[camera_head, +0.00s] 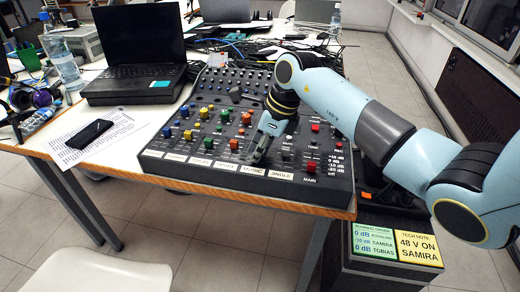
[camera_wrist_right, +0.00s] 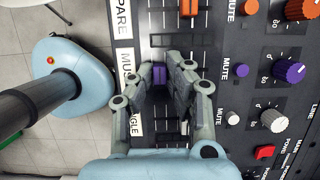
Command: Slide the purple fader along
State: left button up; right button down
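The purple fader (camera_wrist_right: 159,75) is a small purple cap on the sloped black mixing console (camera_head: 330,190). It shows in the right wrist view, in the channel beside the "MUSIC" label. My right gripper (camera_wrist_right: 160,72) reaches down to it, with one fingertip close on each side of the cap and almost no gap. In the head view the right gripper (camera_head: 257,158) is low over the front faders, just above the label strip, and hides the purple cap. My left gripper is in no view.
Other faders and rows of coloured knobs, including an orange knob (camera_wrist_right: 301,9), surround the gripper. A laptop (camera_head: 140,50), a phone (camera_head: 90,134) and a bottle (camera_head: 62,55) are left of the console. The table's front edge (camera_head: 230,200) runs just below it.

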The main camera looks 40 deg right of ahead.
jog(key=shift+s+a+f, duration=0.15)
jog(key=shift+s+a, duration=0.25)
jog(key=c, duration=1.2)
grip_release()
